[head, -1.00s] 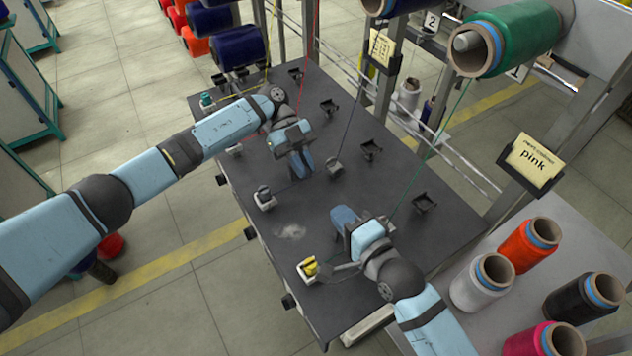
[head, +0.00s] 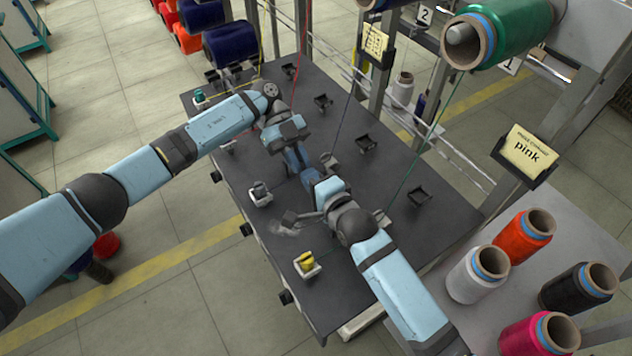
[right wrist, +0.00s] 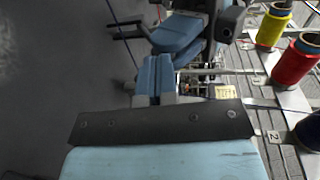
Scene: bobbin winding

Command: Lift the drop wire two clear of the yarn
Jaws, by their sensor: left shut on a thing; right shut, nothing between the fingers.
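The dark blue yarn (head: 344,115) runs down behind the sign at position two to a small grey block (head: 328,160) on the dark table. I cannot make out drop wire two for certain; both grippers crowd that spot. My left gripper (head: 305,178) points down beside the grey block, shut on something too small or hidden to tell. My right gripper (head: 314,184) is shut and empty, close beside the left one, its fingers pointing toward it. In the right wrist view my right fingers (right wrist: 154,78) are together, just below the blue left gripper (right wrist: 180,38).
The green yarn (head: 415,150) comes down to the right. Black brackets (head: 420,195) stand along the table's right side. White-based blocks, one with a yellow top (head: 306,260) and one grey (head: 260,192), line the left. Several cones, including an orange one (head: 523,236), stand at lower right.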

